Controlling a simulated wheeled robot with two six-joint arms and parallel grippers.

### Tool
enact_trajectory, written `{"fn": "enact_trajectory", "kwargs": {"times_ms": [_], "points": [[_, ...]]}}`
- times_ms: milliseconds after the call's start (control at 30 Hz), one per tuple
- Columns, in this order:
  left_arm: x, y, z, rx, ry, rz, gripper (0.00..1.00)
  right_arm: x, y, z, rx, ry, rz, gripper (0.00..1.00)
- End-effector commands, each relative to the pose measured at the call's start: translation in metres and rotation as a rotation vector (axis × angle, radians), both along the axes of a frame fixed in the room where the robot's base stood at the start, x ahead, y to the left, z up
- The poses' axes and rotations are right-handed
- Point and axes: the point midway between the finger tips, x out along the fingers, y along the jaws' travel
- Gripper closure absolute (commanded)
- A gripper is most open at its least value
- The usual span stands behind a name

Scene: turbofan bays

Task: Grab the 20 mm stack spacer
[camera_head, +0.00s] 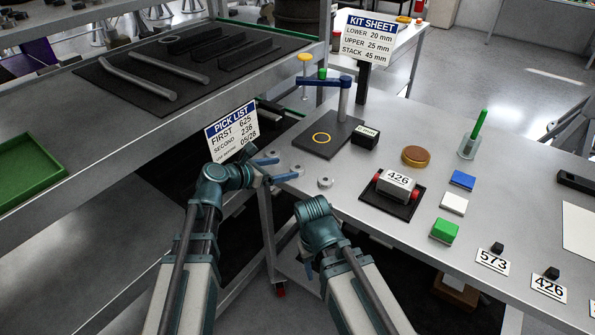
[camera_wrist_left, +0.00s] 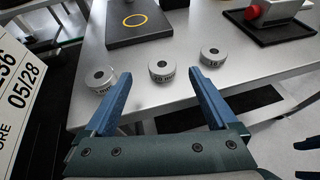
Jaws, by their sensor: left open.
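Three grey ring spacers stand near the table's edge in the left wrist view. The middle one (camera_wrist_left: 161,70) has a label that seems to read 20 mm. The left one (camera_wrist_left: 100,78) and the right one (camera_wrist_left: 212,57) have labels too small to read surely. My left gripper (camera_wrist_left: 158,76) is open and empty, with its blue fingers on either side of the middle spacer's direction, short of it. In the head view the left gripper (camera_head: 275,169) is at the table's near left corner, beside the spacers (camera_head: 298,170). My right gripper's fingers (camera_wrist_left: 305,158) show partly at the wrist view's edge.
A dark plate (camera_head: 328,138) with a yellow ring and a blue-armed post stands behind the spacers. A black tray (camera_head: 385,205) holds a part marked 426. The pick list sign (camera_head: 232,130) stands left of the gripper. The kit sheet (camera_head: 369,38) reads lower 20 mm.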

Motion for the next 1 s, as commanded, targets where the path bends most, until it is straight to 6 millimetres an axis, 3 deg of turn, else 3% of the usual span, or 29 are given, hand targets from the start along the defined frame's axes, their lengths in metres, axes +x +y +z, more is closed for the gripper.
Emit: {"fn": "enact_trajectory", "kwargs": {"times_ms": [333,500,700,1000], "points": [[0.018,-0.024,-0.023,0.000,0.000,-0.002,0.08,0.000,0.000,-0.023,0.000,0.000,0.000,0.50],[0.029,-0.036,-0.026,0.000,0.000,-0.001,0.08,0.000,0.000,-0.026,0.000,0.000,0.000,0.50],[0.028,-0.036,-0.025,0.000,0.000,0.000,0.08,0.000,0.000,-0.025,0.000,0.000,0.000,0.50],[0.028,-0.036,-0.025,0.000,0.000,0.000,0.62,0.000,0.000,-0.025,0.000,0.000,0.000,0.50]]}}
